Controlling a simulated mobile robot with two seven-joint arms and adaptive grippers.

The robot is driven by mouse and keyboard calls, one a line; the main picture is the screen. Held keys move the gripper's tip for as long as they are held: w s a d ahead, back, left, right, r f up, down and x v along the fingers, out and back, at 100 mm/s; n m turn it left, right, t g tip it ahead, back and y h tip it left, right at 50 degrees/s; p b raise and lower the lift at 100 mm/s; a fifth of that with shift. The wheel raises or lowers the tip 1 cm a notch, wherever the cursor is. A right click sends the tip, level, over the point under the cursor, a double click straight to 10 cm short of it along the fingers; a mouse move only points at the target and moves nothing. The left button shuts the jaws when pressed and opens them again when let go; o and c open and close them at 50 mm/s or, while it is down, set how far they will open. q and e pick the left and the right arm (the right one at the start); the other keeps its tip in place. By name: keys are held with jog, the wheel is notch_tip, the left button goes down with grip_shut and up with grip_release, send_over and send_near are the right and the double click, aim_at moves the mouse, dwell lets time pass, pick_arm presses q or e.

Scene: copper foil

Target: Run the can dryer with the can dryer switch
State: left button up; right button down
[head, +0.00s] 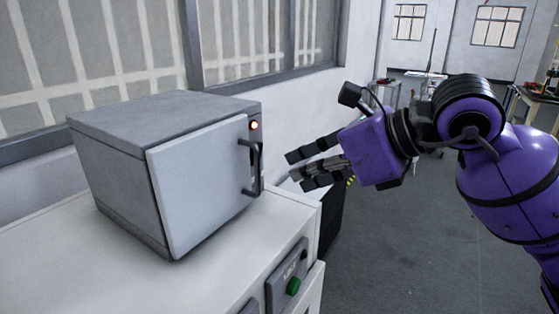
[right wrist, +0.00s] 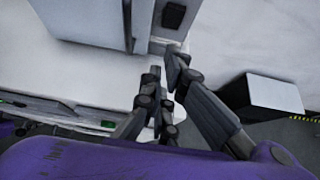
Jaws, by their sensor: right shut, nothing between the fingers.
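The can dryer (head: 195,190) is a grey box with a pale door, which is shut, and a dark vertical handle (head: 254,165). A small orange-red light (head: 253,126) glows on the narrow strip right of the door. A dark rocker-like part, probably the can dryer switch (right wrist: 173,15), shows on that strip in the right wrist view. In the head view the handle partly covers this strip. My right gripper (head: 297,171) is shut and empty, right of the handle and apart from the dryer. Its fingers also show in the right wrist view (right wrist: 165,68). My left gripper is out of view.
The dryer stands on a white cabinet (head: 50,255). A green button (head: 293,287) is on a grey panel on the cabinet's front. A dark box (head: 331,222) with a pale top stands beyond the cabinet. Windows are behind the dryer; open floor lies to the right.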

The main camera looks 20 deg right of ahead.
jog(key=w+a, duration=0.1)
jog(key=w, duration=0.1)
jog(key=w+a+p, duration=0.1)
jog(key=w+a, duration=0.1)
jog(key=shift+a, duration=0.1)
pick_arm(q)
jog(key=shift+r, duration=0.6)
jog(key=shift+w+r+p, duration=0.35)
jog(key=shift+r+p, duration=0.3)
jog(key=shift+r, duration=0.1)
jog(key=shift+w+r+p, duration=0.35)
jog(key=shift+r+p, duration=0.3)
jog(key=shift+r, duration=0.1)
pick_arm(e)
jog(key=shift+w+a+r+g+h, duration=0.1)
jog(key=shift+w+r+g+h, duration=0.1)
jog(key=shift+r, duration=0.35)
jog(key=shift+w+a+r+g+h, duration=0.1)
jog(key=shift+r+g, duration=0.1)
jog(key=shift+r, duration=0.35)
